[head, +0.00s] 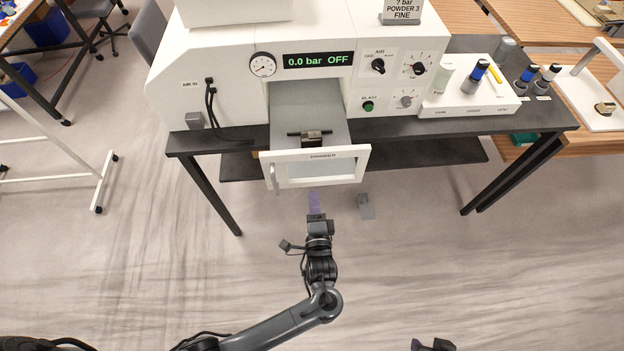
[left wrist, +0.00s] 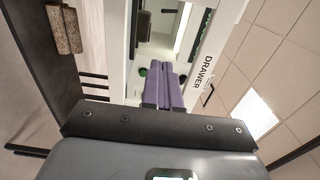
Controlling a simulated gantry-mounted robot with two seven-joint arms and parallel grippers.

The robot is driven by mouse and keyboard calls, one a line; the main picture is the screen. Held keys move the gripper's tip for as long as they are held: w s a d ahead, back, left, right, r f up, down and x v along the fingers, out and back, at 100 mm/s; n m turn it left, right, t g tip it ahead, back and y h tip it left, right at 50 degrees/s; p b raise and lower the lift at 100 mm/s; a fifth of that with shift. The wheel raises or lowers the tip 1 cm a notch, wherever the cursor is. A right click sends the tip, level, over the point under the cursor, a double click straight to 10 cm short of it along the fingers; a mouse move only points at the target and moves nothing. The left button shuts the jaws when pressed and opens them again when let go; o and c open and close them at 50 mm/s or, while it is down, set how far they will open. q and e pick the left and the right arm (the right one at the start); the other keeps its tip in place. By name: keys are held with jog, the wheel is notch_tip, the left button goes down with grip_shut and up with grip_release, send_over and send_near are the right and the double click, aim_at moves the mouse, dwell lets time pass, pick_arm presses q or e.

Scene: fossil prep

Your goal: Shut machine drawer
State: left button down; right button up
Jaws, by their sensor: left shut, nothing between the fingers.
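The machine drawer (head: 360,165) stands pulled out of the white machine (head: 235,85), with a window in its white front and a handle at its left side. Inside it a small dark holder (head: 311,138) sits on the grey floor. My left gripper (head: 314,197) has purple fingers, shut and empty, just in front of the drawer front in the head view. In the left wrist view the fingers (left wrist: 172,85) lie together and point at the drawer front (left wrist: 208,50), which reads DRAWER. Contact cannot be told. Part of my right gripper (head: 433,345) shows at the bottom edge; its fingers are unclear.
The machine stands on a dark table (head: 400,127). Its display (head: 318,60) reads 0.0 bar OFF. A white rack (head: 470,100) with several bottles and tools stands at the right. A white wheeled frame (head: 50,165) is at the left.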

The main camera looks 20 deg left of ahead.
aim_at(311, 173)
pick_arm(q)
jog(key=p+x, duration=0.1)
jog(key=x, duration=0.4)
jog(key=shift+w+a, duration=0.3)
jog(key=shift+w, duration=0.25)
